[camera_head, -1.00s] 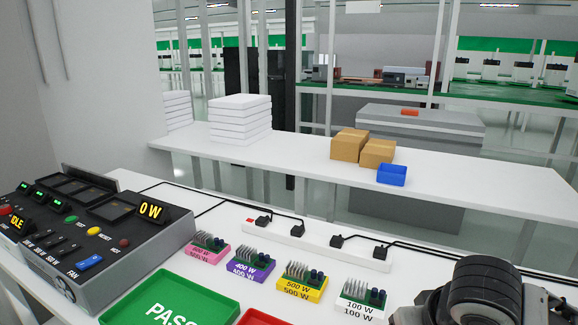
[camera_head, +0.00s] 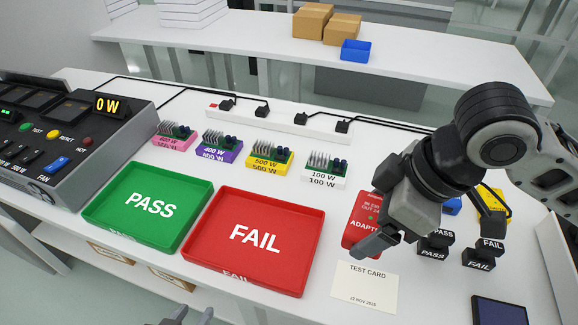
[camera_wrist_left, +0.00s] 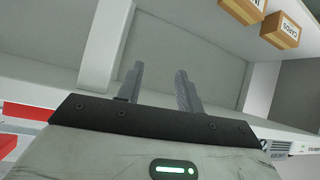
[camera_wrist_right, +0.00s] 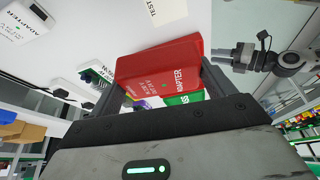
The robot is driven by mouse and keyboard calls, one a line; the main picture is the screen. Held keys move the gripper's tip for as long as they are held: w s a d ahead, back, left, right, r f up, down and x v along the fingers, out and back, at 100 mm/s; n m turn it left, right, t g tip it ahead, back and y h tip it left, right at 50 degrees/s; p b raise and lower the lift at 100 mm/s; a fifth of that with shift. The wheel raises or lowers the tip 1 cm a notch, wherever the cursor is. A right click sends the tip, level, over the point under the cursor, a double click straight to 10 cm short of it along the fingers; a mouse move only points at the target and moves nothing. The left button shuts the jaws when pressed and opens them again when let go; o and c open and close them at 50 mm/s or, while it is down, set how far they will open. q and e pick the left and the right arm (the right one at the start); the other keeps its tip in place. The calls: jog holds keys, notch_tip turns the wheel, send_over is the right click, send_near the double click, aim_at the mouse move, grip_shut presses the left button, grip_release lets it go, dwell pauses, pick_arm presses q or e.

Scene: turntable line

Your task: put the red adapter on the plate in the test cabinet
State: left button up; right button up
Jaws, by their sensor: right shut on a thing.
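The red adapter (camera_head: 362,222) is a flat red block with white lettering, at the right of the white table behind the test card. My right gripper (camera_head: 378,224) is shut on it; the right wrist view shows the adapter (camera_wrist_right: 160,66) between the fingers. Whether it touches the table is unclear. My left gripper (camera_head: 191,315) is at the bottom edge of the head view. In the left wrist view its fingers (camera_wrist_left: 160,90) are apart with nothing between them. I cannot make out the plate in the test cabinet in these views.
A console (camera_head: 75,140) reading 0 W stands at left. The green PASS tray (camera_head: 110,212) and red FAIL tray (camera_head: 312,240) lie in front of several labelled boards. The test card (camera_head: 364,287) and PASS and FAIL stamps (camera_head: 432,246) are near my right gripper. A power strip (camera_head: 275,121) lies behind.

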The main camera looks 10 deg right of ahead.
jog(key=shift+s+a+r+n+y, duration=0.25)
jog(key=shift+s+r+n, duration=0.2)
jog(key=shift+n, duration=0.25)
jog(key=w+d+f, duration=0.2)
jog(key=w+f, duration=0.1)
jog(key=w, duration=0.1)
jog(key=w+d+f+b, duration=0.1)
jog(key=w+d+f, duration=0.1)
jog(key=w+f, duration=0.1)
jog(key=w+d+f, duration=0.2)
jog(key=w+f, duration=0.1)
jog(key=w, duration=0.2)
jog(key=shift+f, duration=0.15)
jog(key=shift+w+d+f, duration=0.15)
jog(key=shift+w+f, duration=0.05)
jog(key=shift+f, duration=0.25)
jog(key=shift+f+b, duration=0.3)
jog(key=shift+f, duration=1.2)
jog(key=shift+f, duration=0.15)
jog(key=o, duration=1.1)
jog(key=shift+c, duration=0.2)
